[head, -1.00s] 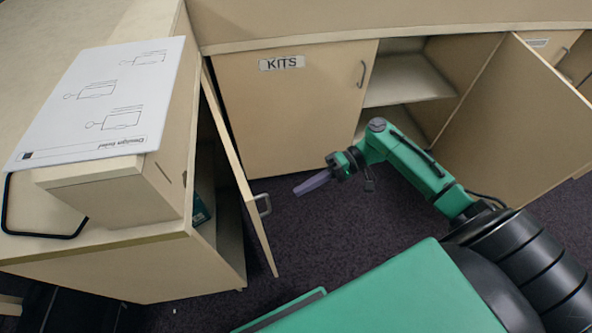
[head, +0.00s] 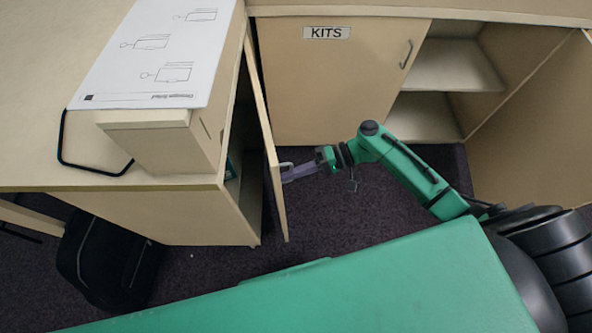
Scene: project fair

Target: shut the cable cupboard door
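A beige cupboard door (head: 265,140) stands ajar on the left cabinet, seen nearly edge-on, with a handle (head: 286,167) on its outer face. No label shows on it, so I cannot tell by name that it is the cable cupboard's. Another door (head: 545,130) stands wide open at the right, beside open shelves (head: 455,65). My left gripper is out of view.
The KITS cupboard door (head: 335,80) at the back is shut. A printed sheet (head: 155,60) lies on a box (head: 150,135) on the left counter. A black bag or chair (head: 105,255) is below it. Dark carpet (head: 335,215) is clear between the cabinets.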

